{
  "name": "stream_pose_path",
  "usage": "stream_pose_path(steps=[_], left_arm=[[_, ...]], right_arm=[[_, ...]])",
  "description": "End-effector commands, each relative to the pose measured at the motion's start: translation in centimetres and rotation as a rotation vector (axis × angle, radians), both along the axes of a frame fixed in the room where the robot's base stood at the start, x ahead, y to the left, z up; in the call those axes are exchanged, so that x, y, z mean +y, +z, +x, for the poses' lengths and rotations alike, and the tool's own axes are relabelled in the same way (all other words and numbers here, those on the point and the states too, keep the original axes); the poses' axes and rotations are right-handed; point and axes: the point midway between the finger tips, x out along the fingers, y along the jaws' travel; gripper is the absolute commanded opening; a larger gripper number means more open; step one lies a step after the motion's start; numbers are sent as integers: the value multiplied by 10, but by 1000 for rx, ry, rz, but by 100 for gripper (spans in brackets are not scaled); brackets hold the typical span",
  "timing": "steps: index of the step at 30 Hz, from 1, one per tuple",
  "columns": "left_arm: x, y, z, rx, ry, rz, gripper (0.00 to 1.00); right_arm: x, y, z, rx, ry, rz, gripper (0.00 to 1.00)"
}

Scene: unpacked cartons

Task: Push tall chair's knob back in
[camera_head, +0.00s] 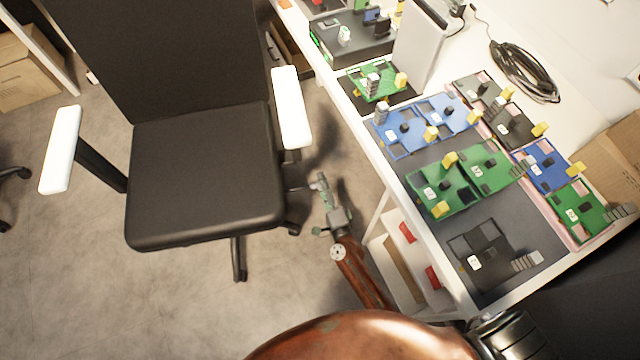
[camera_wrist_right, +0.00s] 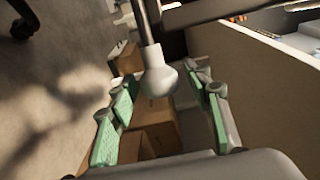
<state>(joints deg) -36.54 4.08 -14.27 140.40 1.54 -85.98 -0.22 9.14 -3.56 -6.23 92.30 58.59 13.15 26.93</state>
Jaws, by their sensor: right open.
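The tall chair (camera_head: 205,165) has a black seat and back and two white armrests, and stands left of the table. Its knob (camera_wrist_right: 158,78), pale grey and rounded at the end of a thin rod, shows in the right wrist view. There it appears between the green-padded fingers of my right gripper (camera_wrist_right: 163,112), with visible space on both sides. In the head view my right gripper (camera_head: 321,206) is open, low beside the seat's right edge. The knob is hard to make out there. My left gripper is not in view.
A white table (camera_head: 450,288) with several coloured boards runs along the right, with a shelf (camera_head: 405,262) below it. Cardboard boxes (camera_wrist_right: 155,128) show beyond the knob in the wrist view. Bare floor (camera_head: 90,290) lies left and in front of the chair.

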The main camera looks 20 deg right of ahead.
Motion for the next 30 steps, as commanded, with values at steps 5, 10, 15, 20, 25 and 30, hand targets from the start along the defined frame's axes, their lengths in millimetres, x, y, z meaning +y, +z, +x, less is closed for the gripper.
stream_pose_path(steps=[5,10,15,20,25,30], left_arm=[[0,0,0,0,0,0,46],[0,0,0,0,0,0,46],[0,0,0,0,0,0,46],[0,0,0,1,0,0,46],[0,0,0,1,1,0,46],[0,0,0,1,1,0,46]], right_arm=[[1,0,0,0,2,0,40],[2,0,0,0,2,0,29],[2,0,0,0,2,0,17],[2,0,0,0,3,0,6],[2,0,0,1,3,0,0],[2,0,0,1,3,0,0]])
